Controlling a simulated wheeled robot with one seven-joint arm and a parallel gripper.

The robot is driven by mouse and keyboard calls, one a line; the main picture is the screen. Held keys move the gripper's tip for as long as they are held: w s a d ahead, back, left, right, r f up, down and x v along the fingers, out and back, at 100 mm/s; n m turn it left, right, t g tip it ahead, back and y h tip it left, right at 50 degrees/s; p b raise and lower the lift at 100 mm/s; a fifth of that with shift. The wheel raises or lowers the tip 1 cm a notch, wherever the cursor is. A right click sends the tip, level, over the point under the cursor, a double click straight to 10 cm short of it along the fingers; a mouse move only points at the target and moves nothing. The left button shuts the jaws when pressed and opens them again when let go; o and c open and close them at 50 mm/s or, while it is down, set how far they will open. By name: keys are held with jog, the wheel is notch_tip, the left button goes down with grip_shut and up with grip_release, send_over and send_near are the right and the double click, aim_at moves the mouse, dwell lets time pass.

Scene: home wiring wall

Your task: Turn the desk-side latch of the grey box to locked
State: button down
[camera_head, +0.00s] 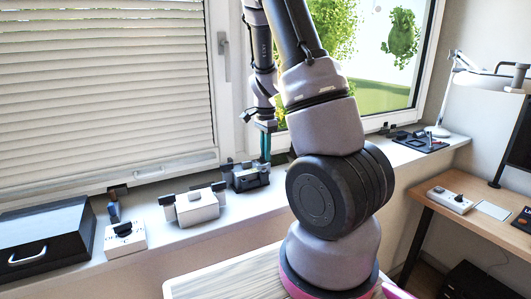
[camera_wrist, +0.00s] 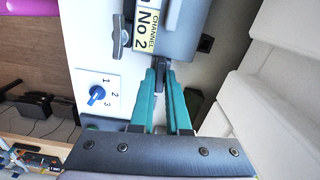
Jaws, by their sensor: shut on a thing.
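The grey box (camera_wrist: 190,38) with a yellow and white "CHANNEL No 2" label is at the top of the wrist view. In the head view I take it to be the dark grey box (camera_head: 246,180) on the sill. A dark latch (camera_wrist: 161,72) at the box's lower edge in the wrist view sits between my teal fingertips. My gripper (camera_wrist: 162,66) is shut on it; the fingers hide much of the latch, so its exact angle is unclear. In the head view my gripper (camera_head: 265,150) reaches down at the box's right end.
A grey T-shaped handle (camera_wrist: 120,36) sticks out left of the box. A white dial plate (camera_wrist: 97,92) with a blue knob is beside my fingers. A paler box (camera_head: 196,207), a white switch block (camera_head: 124,238) and a black drawer box (camera_head: 45,240) stand left along the sill.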

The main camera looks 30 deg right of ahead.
jog(key=shift+m, duration=0.6)
jog(key=c, duration=0.9)
grip_release()
notch_tip(320, 180, up, 11)
jog(key=shift+f, duration=0.1)
jog(key=s+a+r+n+t, duration=0.2)
jog(key=s+a+r+n, duration=0.2)
jog(key=s+r, duration=0.1)
jog(key=s+a+r+n+t+y, duration=0.1)
jog(key=s+a+r+n, duration=0.3)
jog(key=s, duration=0.4)
jog(key=s+a+r+n+t+y, duration=0.1)
jog(key=s+a+r+n+t, duration=0.3)
jog(key=s+r, duration=0.3)
jog(key=shift+a+r+n, duration=0.25)
jog(key=shift+a+n, duration=0.3)
jog(key=shift+n, duration=0.15)
